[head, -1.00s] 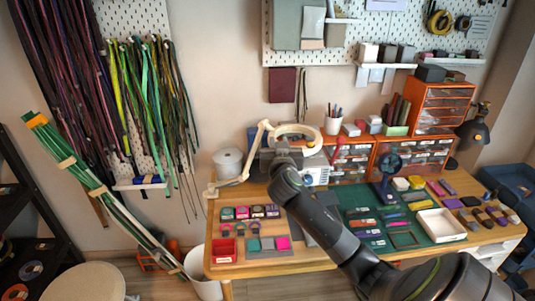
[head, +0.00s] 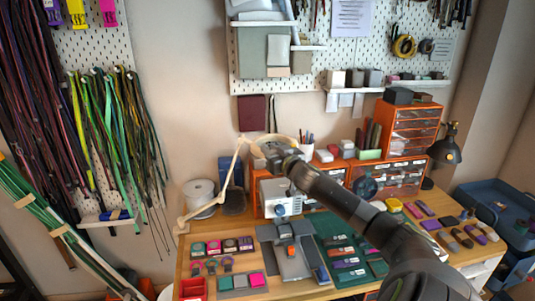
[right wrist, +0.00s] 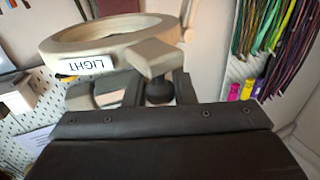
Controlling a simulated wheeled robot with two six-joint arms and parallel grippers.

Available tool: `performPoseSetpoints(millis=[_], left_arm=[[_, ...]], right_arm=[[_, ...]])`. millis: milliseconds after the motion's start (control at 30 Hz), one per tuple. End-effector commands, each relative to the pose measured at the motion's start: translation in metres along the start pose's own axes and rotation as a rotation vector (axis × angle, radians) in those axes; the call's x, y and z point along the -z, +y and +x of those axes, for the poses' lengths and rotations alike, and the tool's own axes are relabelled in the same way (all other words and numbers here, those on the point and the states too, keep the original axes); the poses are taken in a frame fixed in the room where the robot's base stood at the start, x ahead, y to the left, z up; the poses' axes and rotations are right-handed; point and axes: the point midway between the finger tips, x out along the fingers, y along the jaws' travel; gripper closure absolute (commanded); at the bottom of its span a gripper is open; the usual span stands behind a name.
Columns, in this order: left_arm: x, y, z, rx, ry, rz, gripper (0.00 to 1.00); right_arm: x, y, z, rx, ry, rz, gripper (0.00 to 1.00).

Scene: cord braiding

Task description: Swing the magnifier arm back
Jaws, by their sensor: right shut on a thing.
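The magnifier (head: 239,150) has a beige jointed arm that rises from the left back of the desk and bends right to a ring head. In the right wrist view its thick beige ring (right wrist: 105,42) carries an upside-down LIGHT label, with a beige block at its near side. My right gripper (head: 286,160) is at the ring head's front edge; in the right wrist view its dark jaws (right wrist: 158,88) are shut around a dark knob under the block. My arm hides part of the ring head. My left gripper is not in view.
A white machine (head: 281,199) stands below the ring head. Orange drawer units (head: 413,130) and a cup of pens (head: 306,147) are behind and right. A white spool (head: 200,197) sits near the magnifier's base. Green cutting mat (head: 335,232) and small tools cover the desk.

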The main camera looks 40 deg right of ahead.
Motion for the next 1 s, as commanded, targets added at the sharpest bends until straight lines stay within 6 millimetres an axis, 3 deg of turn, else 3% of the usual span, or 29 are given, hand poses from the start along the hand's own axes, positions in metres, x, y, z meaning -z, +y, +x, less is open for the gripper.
performPoseSetpoints(millis=[567, 600, 733, 1000], left_arm=[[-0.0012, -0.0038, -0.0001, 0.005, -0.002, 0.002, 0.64], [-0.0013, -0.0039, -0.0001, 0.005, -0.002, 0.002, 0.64], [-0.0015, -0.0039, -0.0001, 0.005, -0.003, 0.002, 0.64], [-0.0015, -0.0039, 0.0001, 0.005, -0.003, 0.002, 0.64]], right_arm=[[-0.003, 0.0041, 0.0004, 0.011, -0.004, 0.001, 1.0], [-0.0031, 0.004, 0.0004, 0.011, -0.004, 0.002, 0.73], [-0.0028, 0.0041, 0.0004, 0.011, -0.004, 0.001, 0.56], [-0.002, 0.0043, 0.0003, 0.011, -0.003, 0.0, 0.56]])
